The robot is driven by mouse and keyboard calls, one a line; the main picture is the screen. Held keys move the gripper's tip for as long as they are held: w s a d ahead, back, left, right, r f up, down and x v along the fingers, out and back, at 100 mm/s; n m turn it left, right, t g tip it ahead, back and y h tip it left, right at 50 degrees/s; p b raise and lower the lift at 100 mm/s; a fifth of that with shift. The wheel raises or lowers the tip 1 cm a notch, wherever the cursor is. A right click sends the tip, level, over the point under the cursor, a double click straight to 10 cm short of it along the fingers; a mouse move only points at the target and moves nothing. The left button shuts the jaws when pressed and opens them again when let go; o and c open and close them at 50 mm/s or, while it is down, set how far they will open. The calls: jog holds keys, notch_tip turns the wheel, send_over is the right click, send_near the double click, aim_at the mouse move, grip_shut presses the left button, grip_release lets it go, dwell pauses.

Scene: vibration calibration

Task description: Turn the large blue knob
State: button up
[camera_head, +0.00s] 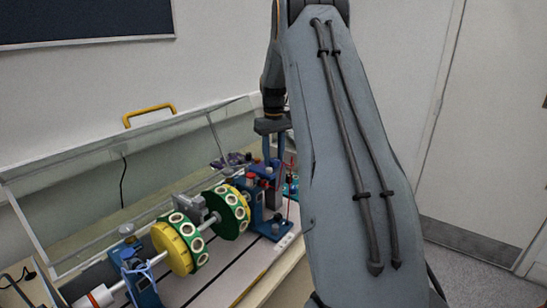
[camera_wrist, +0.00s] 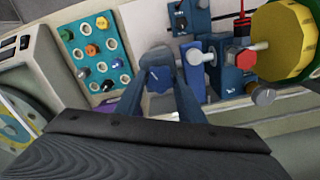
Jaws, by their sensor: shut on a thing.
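My gripper (camera_wrist: 160,72) points down at the test rig, and its blue fingers are closed around a large blue knob (camera_wrist: 160,80) in the wrist view. The fingers hide the knob's sides. In the head view my gripper (camera_head: 272,148) is beside the blue bearing stand at the rig's right end. The knob cannot be made out there.
The rig's shaft carries yellow and green discs (camera_head: 228,212). A board with coloured knobs and sockets (camera_wrist: 95,52) lies left of my fingers in the wrist view. A clear cover with a yellow handle (camera_head: 148,113) stands open behind the rig.

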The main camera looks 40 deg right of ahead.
aim_at(273, 160)
jog(key=n, duration=0.7)
jog(key=shift+c, duration=0.2)
dwell(0.4)
jog(key=o, duration=1.1)
jog(key=shift+r+b, duration=1.3)
jog(key=shift+r, duration=2.65)
jog(key=shift+a+f, duration=0.1)
